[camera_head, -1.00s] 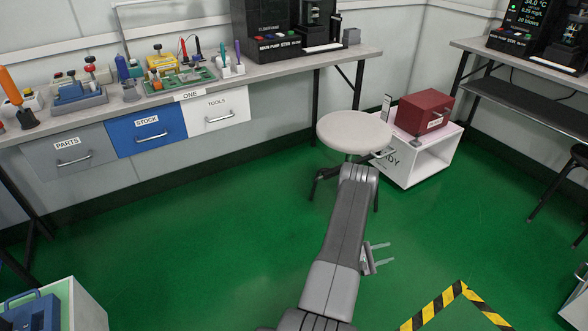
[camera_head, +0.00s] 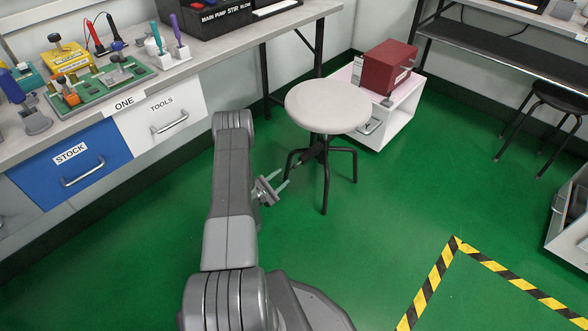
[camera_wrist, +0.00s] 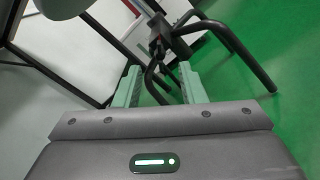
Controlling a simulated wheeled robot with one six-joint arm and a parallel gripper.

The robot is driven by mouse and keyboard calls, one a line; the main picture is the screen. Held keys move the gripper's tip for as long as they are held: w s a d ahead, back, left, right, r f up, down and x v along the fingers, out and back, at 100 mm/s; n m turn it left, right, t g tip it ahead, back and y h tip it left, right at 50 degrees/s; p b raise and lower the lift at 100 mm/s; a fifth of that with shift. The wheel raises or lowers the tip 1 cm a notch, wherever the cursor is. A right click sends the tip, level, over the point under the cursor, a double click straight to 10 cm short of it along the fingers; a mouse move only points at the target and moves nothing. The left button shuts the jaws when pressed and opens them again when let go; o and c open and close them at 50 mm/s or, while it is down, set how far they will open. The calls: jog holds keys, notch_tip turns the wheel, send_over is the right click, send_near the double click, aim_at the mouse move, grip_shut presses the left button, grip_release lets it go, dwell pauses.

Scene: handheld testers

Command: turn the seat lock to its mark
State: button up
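A round stool with a pale seat (camera_head: 327,105) and dark legs stands right of my gripper (camera_head: 280,178). A small dark part (camera_head: 312,152) shows under the seat by the column; I cannot tell whether it is the seat lock, and no mark is readable. My gripper is open and empty, below seat height in the picture and apart from the stool. In the wrist view my gripper's pale green fingers (camera_wrist: 159,70) are spread, with the stool's dark legs (camera_wrist: 235,45) and a dark hub part (camera_wrist: 180,28) beyond them.
A workbench (camera_head: 215,60) with drawers runs along the left wall. A white box unit (camera_head: 385,127) carrying a red case (camera_head: 388,67) stands behind the stool. A black stool (camera_head: 560,97) is at right. Green floor is open in front, with striped tape (camera_head: 430,285).

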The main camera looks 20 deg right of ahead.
aim_at(294, 166)
jog(key=b+x, duration=0.1)
jog(key=x, duration=0.7)
jog(key=shift+w+d+b, duration=0.1)
jog(key=shift+d+b, duration=0.1)
jog(key=shift+b, duration=0.2)
grip_shut()
